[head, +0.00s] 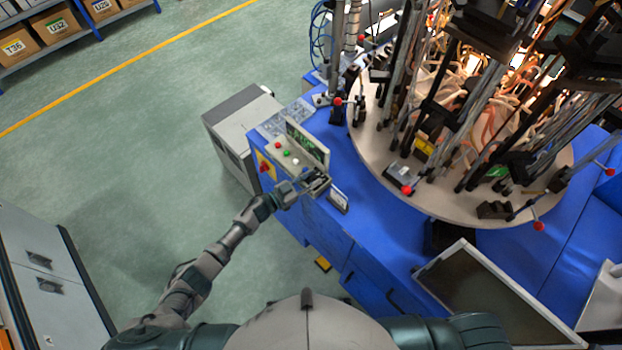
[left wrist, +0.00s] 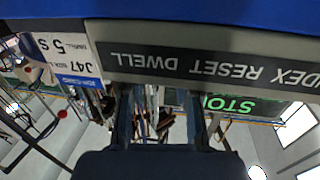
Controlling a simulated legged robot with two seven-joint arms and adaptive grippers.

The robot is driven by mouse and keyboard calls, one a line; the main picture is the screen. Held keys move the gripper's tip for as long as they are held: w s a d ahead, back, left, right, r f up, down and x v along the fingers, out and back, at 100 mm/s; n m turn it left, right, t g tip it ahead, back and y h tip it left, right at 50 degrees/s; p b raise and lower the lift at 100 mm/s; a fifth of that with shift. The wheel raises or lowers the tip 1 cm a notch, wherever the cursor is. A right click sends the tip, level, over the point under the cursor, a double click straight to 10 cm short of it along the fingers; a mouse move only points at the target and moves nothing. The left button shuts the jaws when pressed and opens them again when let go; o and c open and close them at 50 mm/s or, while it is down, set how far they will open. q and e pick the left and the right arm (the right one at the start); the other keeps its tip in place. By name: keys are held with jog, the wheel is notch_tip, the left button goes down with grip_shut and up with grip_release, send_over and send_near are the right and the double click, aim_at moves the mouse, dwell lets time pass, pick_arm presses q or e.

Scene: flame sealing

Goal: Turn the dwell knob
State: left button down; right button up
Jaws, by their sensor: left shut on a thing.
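My left gripper (head: 316,183) is at the lower right end of a light control panel (head: 272,147) on the blue machine. In the left wrist view, which is upside down, the gripper's two fingers (left wrist: 160,100) reach up to the panel strip (left wrist: 230,45), close to its DWELL label (left wrist: 148,62). The fingers are apart and shut on the dwell knob, which the gripper hides in both views. I cannot tell how the knob is turned. My right gripper is not in view.
Red, green and white buttons (head: 287,153) and a green-text display (head: 307,141) are beside the gripper. A small label card (head: 339,200) stands to the right; it reads 5 s in the left wrist view (left wrist: 68,50). The round turntable (head: 390,190) carries several rods and red-knobbed fixtures.

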pick_arm(q)
jog(key=c, duration=0.8)
grip_release()
jog(key=shift+a, duration=0.1)
jog(key=v, duration=0.7)
jog(key=shift+s+a, duration=0.25)
jog(key=shift+a, duration=0.1)
jog(key=shift+d+f, duration=0.1)
